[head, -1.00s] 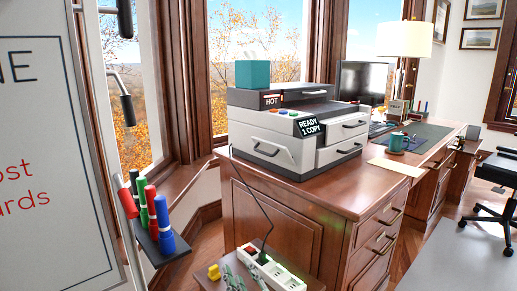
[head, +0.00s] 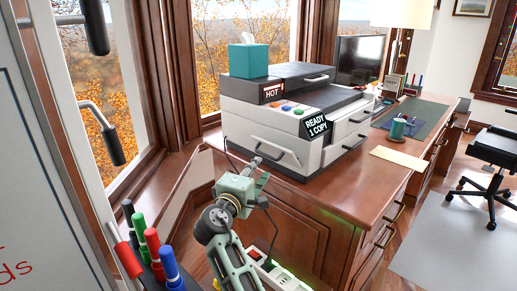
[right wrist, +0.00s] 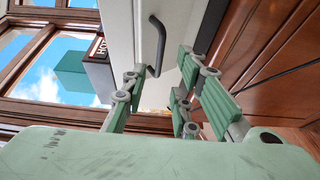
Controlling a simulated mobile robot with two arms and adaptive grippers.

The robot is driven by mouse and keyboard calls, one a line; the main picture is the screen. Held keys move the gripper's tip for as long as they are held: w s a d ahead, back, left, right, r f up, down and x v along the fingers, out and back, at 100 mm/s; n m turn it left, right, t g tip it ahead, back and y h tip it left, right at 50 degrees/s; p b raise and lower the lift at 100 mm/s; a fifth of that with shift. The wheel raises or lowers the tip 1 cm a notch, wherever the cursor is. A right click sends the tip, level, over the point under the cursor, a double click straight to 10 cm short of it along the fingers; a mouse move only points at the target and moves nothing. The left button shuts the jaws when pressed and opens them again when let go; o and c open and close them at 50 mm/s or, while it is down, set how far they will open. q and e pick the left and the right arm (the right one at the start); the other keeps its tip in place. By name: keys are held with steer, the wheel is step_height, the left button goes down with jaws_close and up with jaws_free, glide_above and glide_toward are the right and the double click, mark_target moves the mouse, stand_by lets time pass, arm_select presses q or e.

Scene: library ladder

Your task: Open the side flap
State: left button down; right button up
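The white copier (head: 300,115) stands on the wooden desk. Its side flap (head: 243,128) is the white panel on the left face and looks shut; it also fills the upper middle of the right wrist view (right wrist: 185,25). The flap's dark bar handle (head: 279,152) shows in the right wrist view too (right wrist: 158,45). My right gripper (head: 259,170) is just below and in front of the handle. In the right wrist view its fingers (right wrist: 163,78) are spread, with the handle just beyond the tips and nothing between them. My left gripper is not in view.
A teal tissue box (head: 248,60) sits on the copier. Several markers (head: 150,245) stand in a holder at the lower left, left of my right arm. A power strip (head: 275,272) is below the desk. Windows are behind; open floor lies at the right.

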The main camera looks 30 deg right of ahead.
mark_target(266, 156)
steer(key=x, duration=0.7)
steer(key=shift+w+d, duration=0.1)
steer(key=shift+d, duration=0.15)
steer(key=shift+c, duration=0.3)
jaws_close()
